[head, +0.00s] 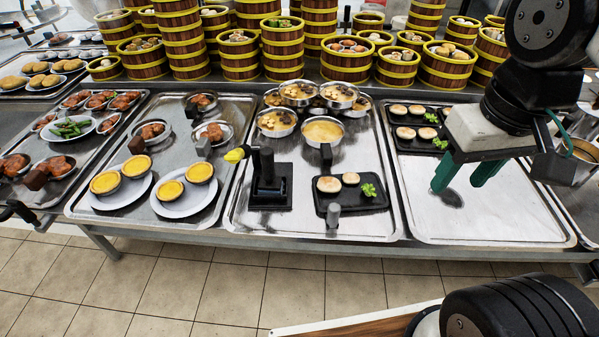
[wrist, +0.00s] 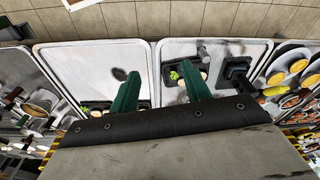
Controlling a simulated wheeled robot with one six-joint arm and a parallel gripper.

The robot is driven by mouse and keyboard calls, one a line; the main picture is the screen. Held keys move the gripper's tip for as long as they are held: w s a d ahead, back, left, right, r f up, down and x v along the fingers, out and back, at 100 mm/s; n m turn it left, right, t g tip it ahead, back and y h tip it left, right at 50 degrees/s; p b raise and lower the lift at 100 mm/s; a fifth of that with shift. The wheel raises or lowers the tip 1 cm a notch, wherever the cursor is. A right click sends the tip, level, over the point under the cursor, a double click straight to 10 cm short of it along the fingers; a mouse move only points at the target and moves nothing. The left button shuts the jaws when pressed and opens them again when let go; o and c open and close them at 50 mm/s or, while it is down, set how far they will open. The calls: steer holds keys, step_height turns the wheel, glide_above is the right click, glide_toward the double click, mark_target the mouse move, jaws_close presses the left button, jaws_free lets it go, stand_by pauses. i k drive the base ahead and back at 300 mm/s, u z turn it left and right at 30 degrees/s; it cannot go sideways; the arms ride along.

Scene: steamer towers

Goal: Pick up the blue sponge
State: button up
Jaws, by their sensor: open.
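A dark patch on the tray lies below the fingers and looks like a shadow. In the wrist view the two green fingers of my gripper (wrist: 161,72) stand well apart, with the seam between two trays between them.
A black plate (head: 412,142) with small buns lies at that tray's back left. The middle tray holds a black stand (head: 268,187), bowls and another black plate (head: 350,197). Egg tarts sit on white plates (head: 185,206) at left. Steamer towers (head: 281,48) line the back. The right tray's front is clear.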

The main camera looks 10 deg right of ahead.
mark_target(268, 185)
steer(key=k, duration=0.5)
steer(key=u, duration=1.4)
steer(key=i, duration=0.85)
steer(key=z, duration=1.75)
